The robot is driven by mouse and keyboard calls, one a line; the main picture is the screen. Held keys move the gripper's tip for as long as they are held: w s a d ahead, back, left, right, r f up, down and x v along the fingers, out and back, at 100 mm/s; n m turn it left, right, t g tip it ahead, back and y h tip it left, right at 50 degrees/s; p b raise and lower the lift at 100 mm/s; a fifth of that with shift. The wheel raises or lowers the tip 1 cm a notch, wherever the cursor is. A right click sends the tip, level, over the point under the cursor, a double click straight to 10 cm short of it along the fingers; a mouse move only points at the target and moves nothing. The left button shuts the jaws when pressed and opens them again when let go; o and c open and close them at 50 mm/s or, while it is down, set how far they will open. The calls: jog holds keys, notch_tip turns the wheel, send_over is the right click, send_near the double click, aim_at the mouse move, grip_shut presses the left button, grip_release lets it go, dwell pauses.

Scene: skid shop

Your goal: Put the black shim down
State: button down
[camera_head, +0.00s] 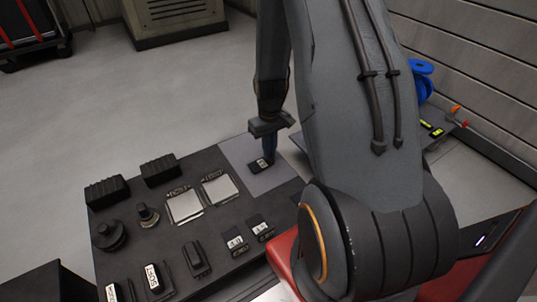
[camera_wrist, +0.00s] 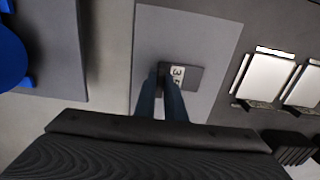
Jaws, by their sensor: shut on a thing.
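The black shim (camera_wrist: 192,73) is a small dark block with a white label. My gripper (camera_wrist: 168,82) is shut on it, with the two blue fingers on its near side in the wrist view. In the head view the shim (camera_head: 260,164) shows below my gripper (camera_head: 268,150), over the lighter grey square pad (camera_head: 280,181) at the table's far right. The shim is over or on this pad (camera_wrist: 215,30); I cannot tell whether it touches. Part of the shim is hidden behind the fingers.
The dark table (camera_head: 150,236) holds two silver plates (camera_head: 185,206), black ribbed blocks (camera_head: 160,170), round knobs (camera_head: 109,235) and several labelled black blocks (camera_head: 236,242). A blue spool (camera_head: 420,80) stands on another surface to the right. The pad around the shim is clear.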

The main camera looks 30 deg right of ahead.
jog(key=shift+f, duration=0.2)
jog(key=c, duration=1.8)
grip_release()
jog(key=shift+f, duration=0.1)
notch_tip(320, 180, up, 12)
jog(key=p, duration=0.6)
jog(key=shift+r, duration=0.2)
jog(key=shift+a, duration=0.1)
